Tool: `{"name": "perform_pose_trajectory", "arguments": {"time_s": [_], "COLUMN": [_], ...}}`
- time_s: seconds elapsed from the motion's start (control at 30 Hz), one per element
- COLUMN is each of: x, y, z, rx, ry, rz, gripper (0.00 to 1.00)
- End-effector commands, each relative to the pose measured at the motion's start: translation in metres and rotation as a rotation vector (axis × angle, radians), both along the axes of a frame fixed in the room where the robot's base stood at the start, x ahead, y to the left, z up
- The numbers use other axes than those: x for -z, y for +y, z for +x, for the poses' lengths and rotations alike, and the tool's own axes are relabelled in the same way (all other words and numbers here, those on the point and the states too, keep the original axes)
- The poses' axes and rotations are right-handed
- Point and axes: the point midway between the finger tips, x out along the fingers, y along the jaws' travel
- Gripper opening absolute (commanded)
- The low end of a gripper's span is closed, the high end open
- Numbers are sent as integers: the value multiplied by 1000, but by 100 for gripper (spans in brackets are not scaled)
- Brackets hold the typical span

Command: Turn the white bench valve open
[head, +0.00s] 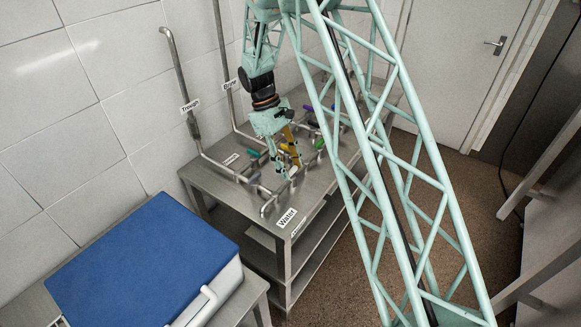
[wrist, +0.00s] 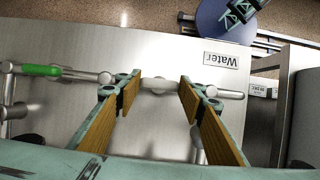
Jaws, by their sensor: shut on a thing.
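The white bench valve's handle (wrist: 158,86) sits between my fingertips in the wrist view, on a metal pipe running across the steel bench. My gripper (wrist: 158,90) is shut on it, with one finger at each side. In the head view my gripper (head: 292,168) reaches down to the pipework near the bench's front. The white handle (head: 293,171) is small there and partly hidden by the fingers. How far the valve is turned is hard to tell.
The steel bench (head: 300,205) carries pipes and other valves, including a green handle (wrist: 40,70). A "Water" label (wrist: 221,60) lies beside the white valve. A blue-lidded box (head: 140,260) stands at the left front. Open floor (head: 350,280) lies to the right.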

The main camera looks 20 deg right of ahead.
Motion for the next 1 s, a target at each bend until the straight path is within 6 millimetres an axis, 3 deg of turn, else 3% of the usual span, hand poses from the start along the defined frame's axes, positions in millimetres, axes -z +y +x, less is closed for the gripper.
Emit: {"name": "perform_pose_trajectory", "arguments": {"time_s": [0.5, 0.53, 0.67, 1.0], "x": [1, 1, 0, 0], "y": [0, 0, 0, 0], "z": [-1, -1, -1, 0], "rx": [-26, -25, -25, -24], "ry": [1, 1, 1, 0], "rz": [0, 0, 0, 0], "gripper": [26, 39, 50, 50]}}
